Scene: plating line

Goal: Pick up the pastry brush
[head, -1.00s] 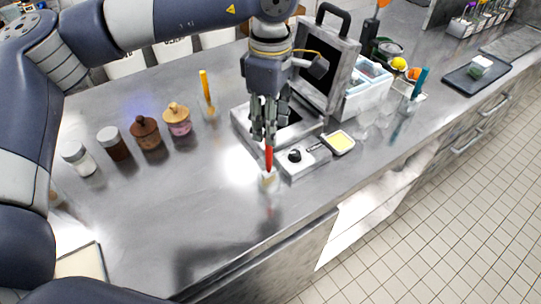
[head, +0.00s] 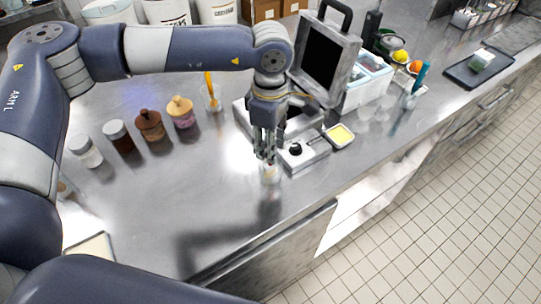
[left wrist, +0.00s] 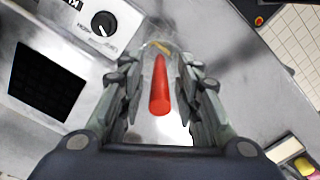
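The pastry brush (left wrist: 160,88), with a red handle, stands handle up in a small clear glass (head: 269,174) on the steel counter. In the left wrist view its handle lies between the two fingers of my left gripper (left wrist: 161,90), with a narrow gap on each side. My left gripper, also in the head view (head: 265,150), is open and points down over the glass. In the head view its fingers hide most of the handle. My right gripper is not in view.
A scale with a knob (head: 302,153) and a yellow-filled dish (head: 341,135) stand close to the right of the glass. An orange-handled tool (head: 209,90) stands in another glass behind. Several jars (head: 150,125) stand left.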

